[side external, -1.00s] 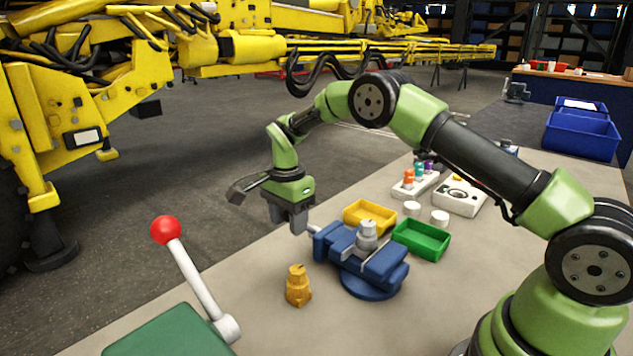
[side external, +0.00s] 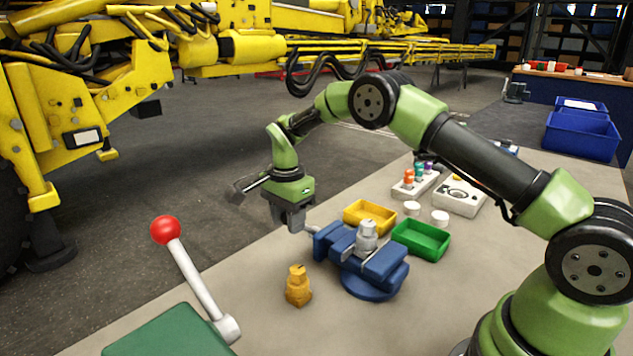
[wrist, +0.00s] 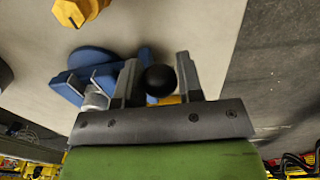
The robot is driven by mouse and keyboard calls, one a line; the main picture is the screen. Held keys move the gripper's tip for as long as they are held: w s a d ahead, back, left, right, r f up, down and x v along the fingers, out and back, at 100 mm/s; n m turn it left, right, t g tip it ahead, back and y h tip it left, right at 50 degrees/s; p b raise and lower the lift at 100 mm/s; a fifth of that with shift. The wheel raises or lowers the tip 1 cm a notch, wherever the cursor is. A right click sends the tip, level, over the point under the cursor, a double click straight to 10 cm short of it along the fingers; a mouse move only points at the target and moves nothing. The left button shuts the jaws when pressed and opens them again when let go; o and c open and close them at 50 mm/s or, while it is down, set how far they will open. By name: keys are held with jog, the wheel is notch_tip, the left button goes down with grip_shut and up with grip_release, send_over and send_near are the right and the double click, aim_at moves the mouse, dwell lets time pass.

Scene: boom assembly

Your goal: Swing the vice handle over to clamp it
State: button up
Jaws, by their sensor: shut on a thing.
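The blue vice (side external: 372,262) stands on the bench, with a grey metal fitting (side external: 367,236) sitting between its jaws. It also shows in the wrist view (wrist: 96,57), left of my fingers. My gripper (side external: 295,222) is at the left end of the vice, low over the bench. In the wrist view, the black ball end of the vice handle (wrist: 160,80) lies between the two fingers of my gripper (wrist: 158,74). My gripper is shut on this handle. In the side view the ball is hidden by the fingers, and only a short pale rod shows beside the vice.
A brass fitting (side external: 298,287) stands on the bench in front of the vice. A yellow tray (side external: 352,222) and a green tray (side external: 420,252) lie behind it. A red-knobbed lever (side external: 195,280) rises at the front left. Open bench lies between lever and brass fitting.

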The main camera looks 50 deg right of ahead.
jog(key=shift+a+f, duration=0.65)
jog(key=shift+f, duration=0.05)
jog(key=shift+w+a+f, duration=0.1)
jog(key=shift+a+f, duration=0.5)
jog(key=shift+f, duration=0.35)
jog(key=o, duration=0.5)
jog(key=shift+c, duration=0.2)
jog(key=shift+d, duration=0.1)
